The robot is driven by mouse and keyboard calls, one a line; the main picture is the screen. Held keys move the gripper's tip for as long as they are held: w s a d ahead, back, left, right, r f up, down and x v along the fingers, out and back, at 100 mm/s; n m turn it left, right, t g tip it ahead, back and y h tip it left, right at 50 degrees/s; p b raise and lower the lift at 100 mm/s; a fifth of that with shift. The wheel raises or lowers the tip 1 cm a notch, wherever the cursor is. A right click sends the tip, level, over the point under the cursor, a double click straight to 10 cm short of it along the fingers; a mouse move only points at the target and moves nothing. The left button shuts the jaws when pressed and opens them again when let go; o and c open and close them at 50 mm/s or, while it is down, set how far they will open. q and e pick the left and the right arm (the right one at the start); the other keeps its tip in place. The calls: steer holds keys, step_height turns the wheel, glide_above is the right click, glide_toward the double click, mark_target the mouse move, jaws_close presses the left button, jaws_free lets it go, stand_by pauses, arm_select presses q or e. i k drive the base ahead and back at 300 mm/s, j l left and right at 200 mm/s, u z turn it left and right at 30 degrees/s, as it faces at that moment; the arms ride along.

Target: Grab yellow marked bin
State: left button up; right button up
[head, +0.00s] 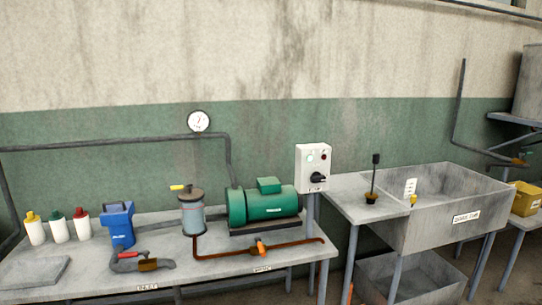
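A yellow bin (525,199) stands at the far right edge of the head view, on a small grey stand (528,220) to the right of the sink. The frame edge cuts off part of it, and its marking is too small to read. A yellow-capped white bottle (34,231) stands at the far left on the bench. Neither of my grippers shows in the head view.
A grey bench (200,268) carries a green motor (262,203), a blue container (118,225) and piping. A control box (313,167) and a concrete sink (440,220) stand between the bench and the yellow bin. A lower basin (410,277) sits under the sink.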

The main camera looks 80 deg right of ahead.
mark_target(527, 201)
steer(key=z, duration=4.5)
